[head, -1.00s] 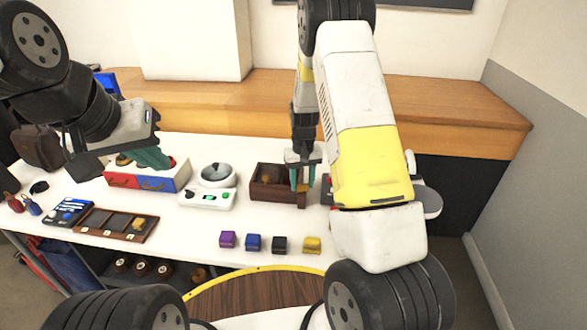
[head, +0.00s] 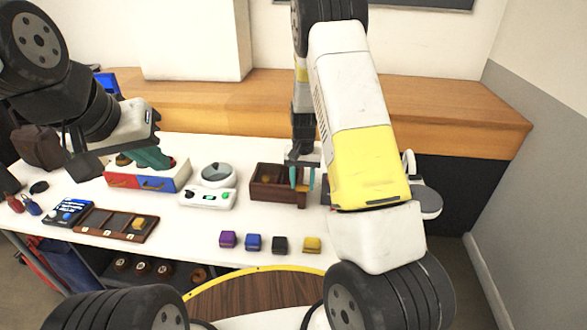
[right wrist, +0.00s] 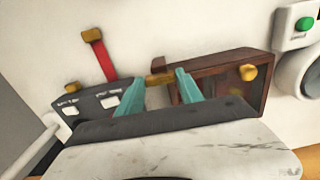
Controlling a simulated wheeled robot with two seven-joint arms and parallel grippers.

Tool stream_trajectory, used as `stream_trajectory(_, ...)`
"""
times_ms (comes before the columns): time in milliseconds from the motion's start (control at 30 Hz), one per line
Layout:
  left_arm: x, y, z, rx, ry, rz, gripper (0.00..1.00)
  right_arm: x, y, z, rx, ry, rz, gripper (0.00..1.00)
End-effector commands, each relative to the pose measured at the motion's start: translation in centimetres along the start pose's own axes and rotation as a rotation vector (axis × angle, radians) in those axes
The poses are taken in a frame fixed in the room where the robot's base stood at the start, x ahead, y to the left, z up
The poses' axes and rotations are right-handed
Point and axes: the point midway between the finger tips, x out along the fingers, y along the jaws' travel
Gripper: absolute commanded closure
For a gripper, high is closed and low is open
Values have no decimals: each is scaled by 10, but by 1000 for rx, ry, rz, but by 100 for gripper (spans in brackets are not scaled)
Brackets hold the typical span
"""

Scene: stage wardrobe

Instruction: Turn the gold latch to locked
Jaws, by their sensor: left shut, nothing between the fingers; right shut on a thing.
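The gold latch (right wrist: 159,79) lies at the edge of a dark brown wooden box (right wrist: 222,58), which also shows in the head view (head: 263,196). My right gripper (right wrist: 160,77) has its teal fingers on either side of the latch and is shut on it. In the head view my right gripper (head: 304,180) is at the box's right front corner. I cannot read whether the latch is locked. My left gripper (head: 152,158) is shut and empty above a red and blue drawer unit (head: 148,179).
A dark panel (right wrist: 88,104) with white marks and a red bar (right wrist: 104,60) with a gold end are beside the box. Several small coloured blocks (head: 253,242) line the table front. Clear table lies between.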

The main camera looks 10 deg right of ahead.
Motion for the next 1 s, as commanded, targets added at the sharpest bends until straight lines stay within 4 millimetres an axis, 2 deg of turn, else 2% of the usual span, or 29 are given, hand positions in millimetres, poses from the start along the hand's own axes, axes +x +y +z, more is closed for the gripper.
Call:
stream_trajectory(167, 0, 0, 0, 0, 0, 0, 100, -1, 0, -1, 2, 3, -1, 97)
stream_trajectory(200, 0, 0, 0, 0, 0, 0, 100, -1, 0, -1, 2, 3, -1, 52)
stream_trajectory(300, 0, 0, 0, 0, 0, 0, 100, -1, 0, -1, 2, 2, -1, 35)
stream_trajectory(667, 0, 0, 0, 0, 0, 0, 100, -4, 0, -1, 0, 2, -1, 35)
stream_trajectory(1000, 0, 0, 0, 0, 0, 0, 100, -57, 0, -1, 0, 5, -2, 35)
